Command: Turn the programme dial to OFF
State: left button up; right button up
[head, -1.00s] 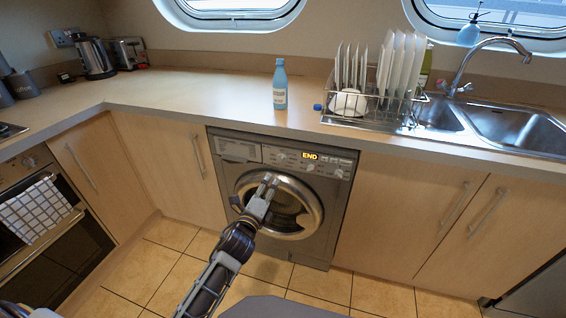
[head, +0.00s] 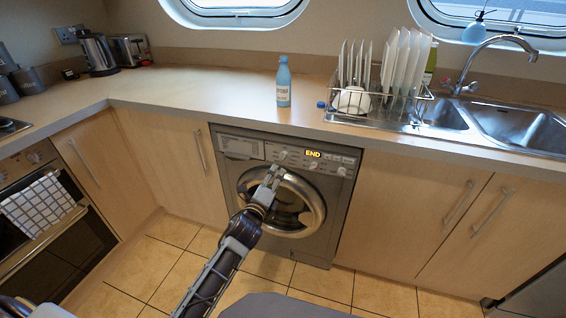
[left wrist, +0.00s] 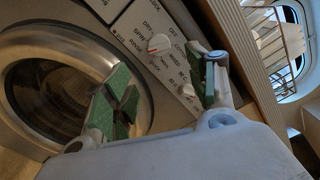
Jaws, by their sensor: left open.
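The washing machine (head: 330,215) is grey, with a round door and a panel along its top edge. The panel display (head: 313,154) reads END in yellow. The programme dial (head: 283,155) is a small pale knob left of the display. My left gripper (head: 272,170) is in front of the door's upper part, just below the dial. In the left wrist view the gripper (left wrist: 165,88) is open and empty, its green-padded fingers apart, the dial beyond them.
The door's metal ring (head: 318,205) bulges beneath the gripper. A blue bottle (head: 283,83) stands on the worktop (head: 200,90) above the machine. A dish rack (head: 400,118) with plates and a sink (head: 530,125) are to the right. The tiled floor before the machine is partly clear.

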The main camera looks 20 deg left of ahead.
aim_at(284, 160)
pick_arm(q)
jog(key=shift+w+d+b, duration=0.1)
jog(key=shift+w+b, duration=0.45)
jog(key=shift+w, duration=2.55)
jog(key=shift+w+b, duration=0.3)
jog(key=shift+w, duration=1)
jog(key=shift+w+d, duration=0.1)
jog(key=shift+w, duration=0.8)
pick_arm(e)
jog(key=shift+a+r+t, duration=0.15)
jog(key=shift+r+t, duration=0.05)
jog(key=shift+r, duration=0.6)
jog(key=shift+a+r+t, duration=0.15)
jog(key=shift+r+t, duration=0.05)
jog(key=shift+r, duration=0.6)
jog(key=shift+r, duration=0.1)
pick_arm(q)
jog(key=c, duration=1)
pick_arm(e)
jog(key=shift+s+f, duration=0.15)
jog(key=shift+f, duration=0.1)
